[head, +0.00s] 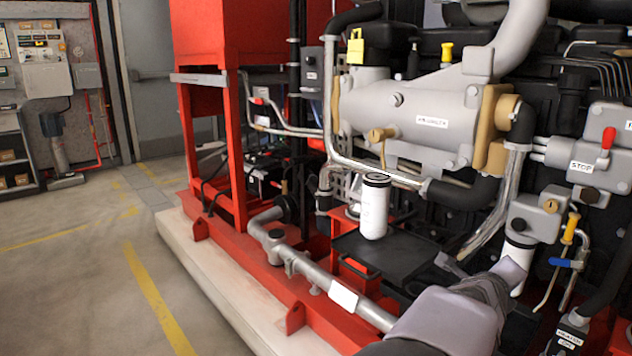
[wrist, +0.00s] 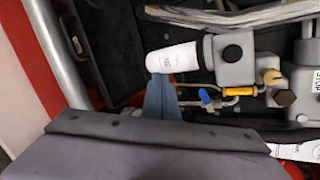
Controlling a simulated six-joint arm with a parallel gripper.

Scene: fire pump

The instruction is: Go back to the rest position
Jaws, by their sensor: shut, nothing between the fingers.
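My gripper (head: 510,272) is at the lower right of the head view, beside a white filter (head: 519,252) fixed under a grey housing (head: 535,216). In the wrist view, the blue-grey fingers of my gripper (wrist: 160,78) are together and empty, with their tips close to this white filter (wrist: 176,58). I cannot tell whether they touch it. The filter hangs from its grey housing (wrist: 234,57). Another white filter (head: 374,210) with a dark top stands upright on a black tray (head: 352,251), left of my arm.
A grey pipe (head: 315,272) runs along the red base, left of my arm. The floor at left is clear.

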